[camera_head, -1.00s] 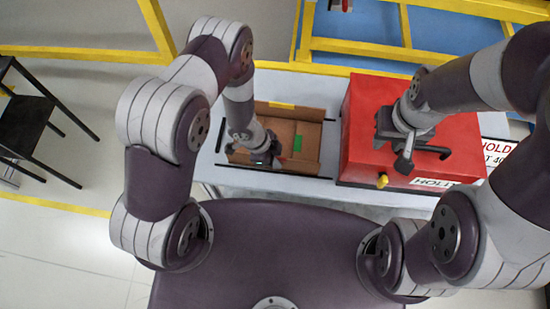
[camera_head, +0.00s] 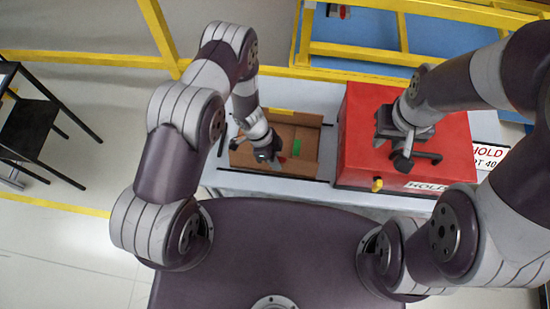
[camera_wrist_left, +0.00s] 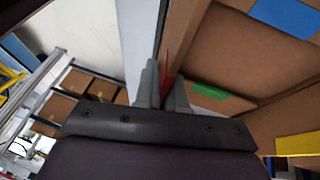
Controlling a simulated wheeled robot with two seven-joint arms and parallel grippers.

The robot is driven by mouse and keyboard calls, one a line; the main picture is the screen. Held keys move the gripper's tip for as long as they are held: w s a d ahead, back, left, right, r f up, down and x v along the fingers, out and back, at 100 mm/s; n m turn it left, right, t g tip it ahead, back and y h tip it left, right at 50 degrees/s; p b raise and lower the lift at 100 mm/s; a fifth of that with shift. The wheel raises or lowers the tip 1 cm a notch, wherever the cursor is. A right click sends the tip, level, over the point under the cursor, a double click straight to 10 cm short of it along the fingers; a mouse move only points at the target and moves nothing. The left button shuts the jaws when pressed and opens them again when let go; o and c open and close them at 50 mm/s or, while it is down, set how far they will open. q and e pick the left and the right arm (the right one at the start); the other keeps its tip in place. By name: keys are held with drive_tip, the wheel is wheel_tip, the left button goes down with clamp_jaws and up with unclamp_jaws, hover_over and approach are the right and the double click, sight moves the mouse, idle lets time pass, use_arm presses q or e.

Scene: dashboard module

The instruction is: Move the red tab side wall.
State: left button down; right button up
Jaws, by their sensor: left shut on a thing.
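A brown cardboard box (camera_head: 312,120) lies open on the grey table, with a yellow tab (camera_head: 282,111) on its far side and a green patch (camera_head: 296,148) inside. My left gripper (camera_head: 270,160) is at the box's near side. A little red shows beside it. In the left wrist view the left fingers (camera_wrist_left: 163,88) are closed on the red tab side wall (camera_wrist_left: 167,70), whose red part shows between them. The green (camera_wrist_left: 208,91) and blue (camera_wrist_left: 285,15) patches lie to the right there. My right gripper (camera_head: 404,160) is over the red case; its jaw gap is unclear.
The red case (camera_head: 360,110) stands right of the box, with a yellow knob (camera_head: 377,185) on its front. A white sign (camera_head: 488,156) lies at its right. Yellow rails (camera_head: 370,52) run behind the table. A black chair (camera_head: 30,125) stands far left.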

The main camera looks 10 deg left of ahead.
use_arm(q)
drive_tip(key=shift+w+f+g+b, duration=0.25)
drive_tip(key=shift+f+g+b, duration=0.05)
drive_tip(key=shift+b, duration=0.05)
drive_tip(key=g+b, duration=0.1)
drive_tip(key=b, duration=0.1)
drive_tip(key=w+g+b, duration=0.1)
drive_tip(key=b, duration=0.2)
drive_tip(key=shift+w+f+n+g, duration=0.15)
drive_tip(key=shift+f+n+g, duration=0.25)
drive_tip(key=shift+w+r+g+b, duration=0.1)
drive_tip(key=shift+r+g+b, duration=0.1)
drive_tip(key=shift+g+b, duration=0.4)
